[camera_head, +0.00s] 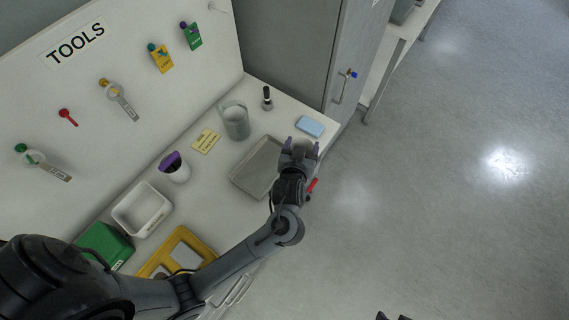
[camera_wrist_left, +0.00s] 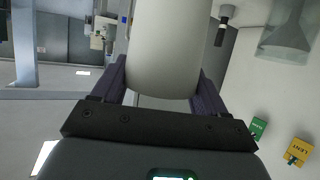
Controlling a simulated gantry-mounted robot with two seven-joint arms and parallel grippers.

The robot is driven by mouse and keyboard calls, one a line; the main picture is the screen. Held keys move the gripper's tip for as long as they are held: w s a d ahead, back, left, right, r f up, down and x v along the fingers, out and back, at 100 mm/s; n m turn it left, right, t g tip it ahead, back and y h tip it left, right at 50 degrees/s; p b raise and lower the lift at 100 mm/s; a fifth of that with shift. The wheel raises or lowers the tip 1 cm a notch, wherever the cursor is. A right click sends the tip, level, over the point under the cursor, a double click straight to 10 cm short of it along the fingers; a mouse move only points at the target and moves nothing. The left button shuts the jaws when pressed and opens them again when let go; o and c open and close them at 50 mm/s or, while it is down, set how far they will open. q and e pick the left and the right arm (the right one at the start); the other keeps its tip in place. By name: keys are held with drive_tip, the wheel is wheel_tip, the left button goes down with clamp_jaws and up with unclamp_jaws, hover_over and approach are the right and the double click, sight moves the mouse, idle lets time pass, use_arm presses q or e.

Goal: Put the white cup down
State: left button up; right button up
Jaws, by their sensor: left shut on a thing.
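The white cup (camera_wrist_left: 165,50) fills the upper middle of the left wrist view, between the two purple fingers of my left gripper (camera_wrist_left: 165,92). My left gripper is shut on the cup. In the head view my left gripper (camera_head: 299,150) is over the right front edge of the worktop, just right of the grey tray (camera_head: 240,181). There the gripper mostly hides the cup, and I cannot tell whether its base touches anything. Of my right arm, only small dark tips show at the bottom edge of the head view.
A blue block (camera_head: 310,126) lies behind the gripper. A grey pitcher (camera_head: 235,122), a dark-topped bottle (camera_head: 267,98), a white and purple container (camera_head: 175,168), a white bin (camera_head: 142,209) and a yellow tray (camera_head: 178,252) stand on the worktop. Open floor lies right.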

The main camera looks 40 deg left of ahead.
use_arm(q)
drive_tip(key=shift+w+a+f, duration=0.1)
drive_tip(key=shift+w+a, duration=0.05)
drive_tip(key=shift+a, duration=0.25)
drive_tip(key=shift+a+f+b, duration=0.35)
drive_tip(key=shift+a+f, duration=2.2)
drive_tip(key=shift+a, duration=0.2)
drive_tip(key=shift+a+f+b, duration=0.35)
drive_tip(key=shift+a+f, duration=2.2)
drive_tip(key=shift+a, duration=0.15)
drive_tip(key=shift+f, duration=0.2)
drive_tip(key=o, duration=1)
drive_tip(key=shift+o, duration=0.2)
drive_tip(key=shift+r, duration=0.15)
